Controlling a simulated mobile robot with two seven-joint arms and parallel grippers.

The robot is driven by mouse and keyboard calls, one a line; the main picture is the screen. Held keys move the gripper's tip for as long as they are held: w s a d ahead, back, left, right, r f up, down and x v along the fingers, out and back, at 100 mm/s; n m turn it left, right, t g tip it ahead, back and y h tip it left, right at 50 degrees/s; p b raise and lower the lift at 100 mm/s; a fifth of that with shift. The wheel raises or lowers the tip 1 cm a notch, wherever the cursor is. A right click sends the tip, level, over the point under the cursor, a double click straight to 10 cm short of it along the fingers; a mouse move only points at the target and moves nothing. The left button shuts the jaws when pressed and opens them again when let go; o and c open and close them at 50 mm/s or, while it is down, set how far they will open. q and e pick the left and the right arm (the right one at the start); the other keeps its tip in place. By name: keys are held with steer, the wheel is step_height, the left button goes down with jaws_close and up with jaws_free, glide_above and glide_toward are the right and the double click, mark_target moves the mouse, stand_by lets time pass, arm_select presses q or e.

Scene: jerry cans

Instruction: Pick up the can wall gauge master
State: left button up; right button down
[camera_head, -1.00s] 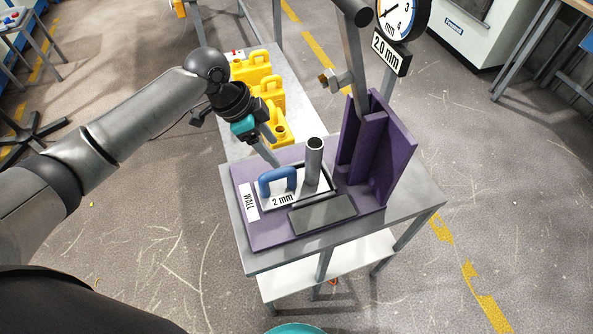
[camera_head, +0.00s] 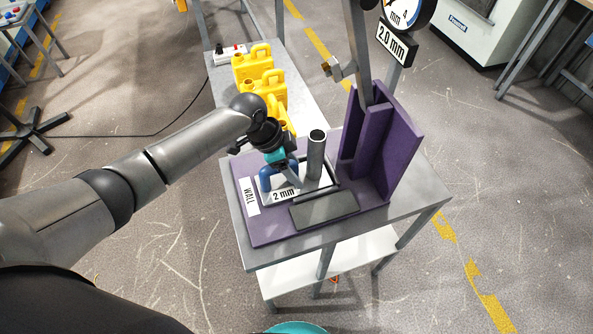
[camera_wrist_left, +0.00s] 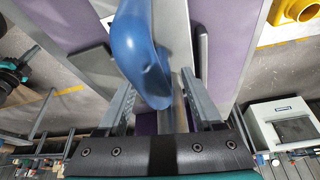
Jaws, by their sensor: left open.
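The can wall gauge master, a pale block marked "2 mm" (camera_head: 284,195) with a blue handle (camera_head: 265,180), lies on the purple board (camera_head: 262,234) next to a "WALL" label. My left gripper (camera_head: 287,176) is over the handle and partly hides it and the block. In the left wrist view the blue handle (camera_wrist_left: 147,62) reaches down between the two open fingers of the gripper (camera_wrist_left: 158,103). I cannot tell whether a finger touches it. My right gripper is not in view.
A grey upright cylinder (camera_head: 316,155) stands close to the right of my gripper. A dark flat pad (camera_head: 325,209) lies in front, and a purple upright bracket (camera_head: 393,150) stands right. Yellow jerry cans (camera_head: 252,66) line the bench behind. A dial gauge marked "2.0 mm" (camera_head: 396,42) rises behind.

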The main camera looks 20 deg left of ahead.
arm_select(q)
jaws_close()
stand_by(0.5)
steer(key=shift+d, duration=0.1)
stand_by(0.8)
